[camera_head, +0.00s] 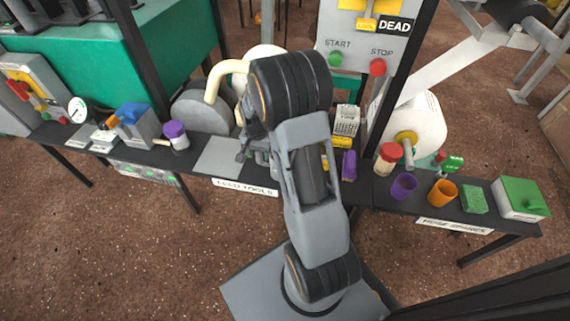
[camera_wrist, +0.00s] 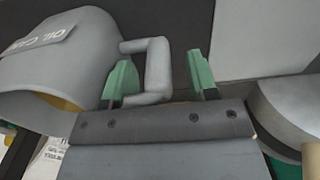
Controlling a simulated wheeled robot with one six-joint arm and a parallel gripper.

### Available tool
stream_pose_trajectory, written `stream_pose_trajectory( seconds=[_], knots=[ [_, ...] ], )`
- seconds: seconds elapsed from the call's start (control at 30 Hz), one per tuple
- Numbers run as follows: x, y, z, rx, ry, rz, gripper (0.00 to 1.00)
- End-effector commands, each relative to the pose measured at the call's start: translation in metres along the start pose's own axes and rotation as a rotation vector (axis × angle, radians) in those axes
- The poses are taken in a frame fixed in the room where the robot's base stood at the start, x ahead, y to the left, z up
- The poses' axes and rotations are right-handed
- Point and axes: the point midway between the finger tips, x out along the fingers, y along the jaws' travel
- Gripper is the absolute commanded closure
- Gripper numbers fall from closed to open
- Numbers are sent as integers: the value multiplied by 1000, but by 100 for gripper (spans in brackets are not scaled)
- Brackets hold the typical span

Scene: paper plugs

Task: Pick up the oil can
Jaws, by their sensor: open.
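In the head view my gripper (camera_head: 256,152) is low over the shelf's middle, partly behind my arm. The can cannot be made out clearly there.
A narrow dark shelf (camera_head: 372,188) runs across. A purple-lidded jar (camera_head: 176,135) stands left of my gripper. A red-lidded jar (camera_head: 387,158), purple cup (camera_head: 403,186), orange cup (camera_head: 442,192) and green-topped box (camera_head: 520,197) stand to the right. A control panel (camera_head: 357,50) rises behind.

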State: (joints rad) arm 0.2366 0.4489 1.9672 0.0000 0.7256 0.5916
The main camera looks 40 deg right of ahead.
Motion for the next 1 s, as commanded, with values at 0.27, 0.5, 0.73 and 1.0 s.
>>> stream_pose_trajectory(
  seconds=[0.27,0.5,0.73,1.0],
  knots=[
    [-1,0,0,0,0,0,66],
    [-1,0,0,0,0,0,89],
    [-1,0,0,0,1,0,100],
    [-21,0,-1,0,3,-2,100]
  ],
)
